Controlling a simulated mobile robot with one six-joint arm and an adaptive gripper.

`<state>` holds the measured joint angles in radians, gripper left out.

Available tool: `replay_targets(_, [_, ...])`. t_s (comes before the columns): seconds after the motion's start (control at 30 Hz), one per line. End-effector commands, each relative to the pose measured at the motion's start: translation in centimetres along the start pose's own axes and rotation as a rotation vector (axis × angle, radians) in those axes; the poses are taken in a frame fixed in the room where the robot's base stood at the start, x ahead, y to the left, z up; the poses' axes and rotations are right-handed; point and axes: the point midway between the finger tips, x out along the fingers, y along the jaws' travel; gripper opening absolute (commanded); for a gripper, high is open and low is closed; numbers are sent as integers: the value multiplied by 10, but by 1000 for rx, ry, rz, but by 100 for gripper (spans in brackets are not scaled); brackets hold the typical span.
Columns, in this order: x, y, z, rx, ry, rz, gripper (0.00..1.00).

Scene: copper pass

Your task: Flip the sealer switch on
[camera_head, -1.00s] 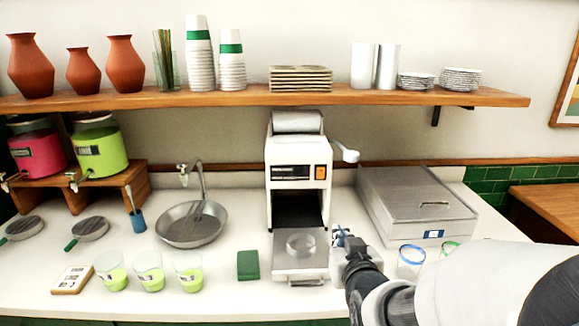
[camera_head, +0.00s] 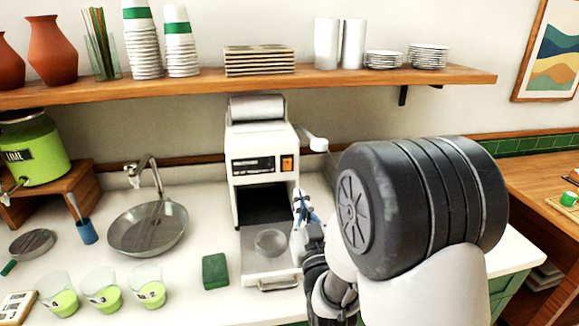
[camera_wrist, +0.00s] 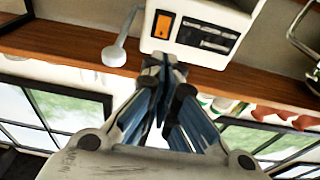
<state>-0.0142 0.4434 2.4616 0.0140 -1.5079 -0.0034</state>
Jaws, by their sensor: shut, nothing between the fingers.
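The sealer (camera_head: 258,140) is a white machine with a film roll on top, a side lever (camera_head: 316,142) and an extended tray (camera_head: 270,265) holding a clear cup (camera_head: 270,242). Its orange switch (camera_head: 287,163) is on the upper right of the front. Which way the switch is set I cannot tell. My gripper (camera_head: 301,197) is shut and empty, in front of the sealer's right side and lower in the picture than the switch. In the wrist view, the switch (camera_wrist: 163,24) shows just beyond the shut fingertips (camera_wrist: 159,62), with a visible gap between.
A wooden shelf (camera_head: 200,86) with cups and plates runs above the sealer. A sink (camera_head: 148,228), green sponge (camera_head: 215,271) and several green-filled cups (camera_head: 150,294) are to the left. My arm hides the counter to the right.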

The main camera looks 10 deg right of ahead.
Motion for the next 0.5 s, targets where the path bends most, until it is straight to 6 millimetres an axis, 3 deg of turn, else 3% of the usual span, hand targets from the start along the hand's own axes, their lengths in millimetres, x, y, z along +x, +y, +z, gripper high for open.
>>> replay_targets(0.17, [16, 0, 0, 0, 3, 0, 0])
replay_targets(0.5, [86, 0, 1, 0, 3, 0, 0])
